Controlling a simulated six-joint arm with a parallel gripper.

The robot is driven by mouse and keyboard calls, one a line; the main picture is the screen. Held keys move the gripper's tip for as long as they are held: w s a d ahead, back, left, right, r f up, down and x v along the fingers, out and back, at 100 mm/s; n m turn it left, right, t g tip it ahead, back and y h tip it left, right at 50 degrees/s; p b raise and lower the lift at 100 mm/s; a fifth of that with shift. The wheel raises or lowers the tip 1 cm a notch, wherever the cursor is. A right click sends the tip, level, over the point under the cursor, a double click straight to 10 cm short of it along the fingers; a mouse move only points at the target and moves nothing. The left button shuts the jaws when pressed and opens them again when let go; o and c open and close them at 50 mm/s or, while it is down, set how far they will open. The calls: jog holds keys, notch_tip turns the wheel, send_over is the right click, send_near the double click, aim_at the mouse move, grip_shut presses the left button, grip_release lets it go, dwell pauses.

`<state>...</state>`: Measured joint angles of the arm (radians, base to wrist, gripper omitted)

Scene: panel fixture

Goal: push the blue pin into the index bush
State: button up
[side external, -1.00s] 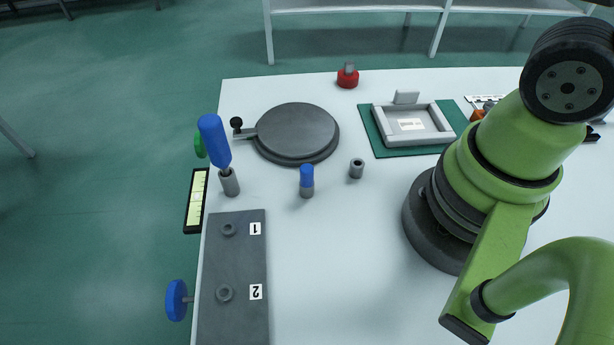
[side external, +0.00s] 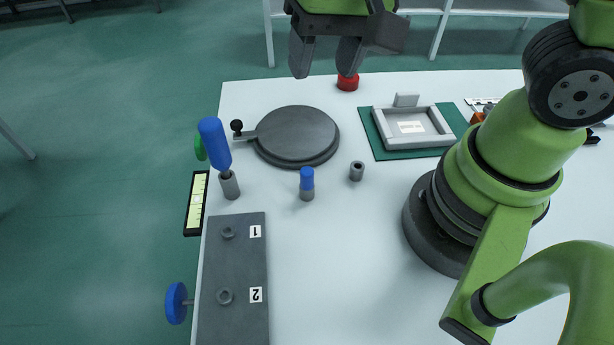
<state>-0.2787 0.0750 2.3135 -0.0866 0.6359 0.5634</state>
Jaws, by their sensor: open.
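A small blue pin (side external: 307,178) stands upright with its lower part in a grey cylinder, in the middle of the table. I cannot tell which thing is the index bush; a loose hollow grey cylinder (side external: 356,171) also stands right of the pin. My gripper (side external: 326,66) is open and empty, high at the top of the view, apart from the pin.
A blue-handled tool (side external: 214,145) leans in a grey holder (side external: 229,186) at the left edge. A round dark plate (side external: 298,134), a red knob (side external: 348,82) and a grey tray (side external: 437,139) on a green mat stand behind. A blue knob (side external: 176,302) juts out left of the panel. The table front centre is clear.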

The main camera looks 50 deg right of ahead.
jog(key=g+h, duration=0.1)
jog(key=g, duration=0.1)
send_near(307, 173)
jog(key=shift+w+d+f+m, duration=0.1)
jog(key=shift+w+f+m, duration=0.05)
jog(key=shift+w+m, duration=0.15)
jog(key=shift+s+f, duration=0.2)
jog(key=shift+f, duration=4.95)
grip_shut()
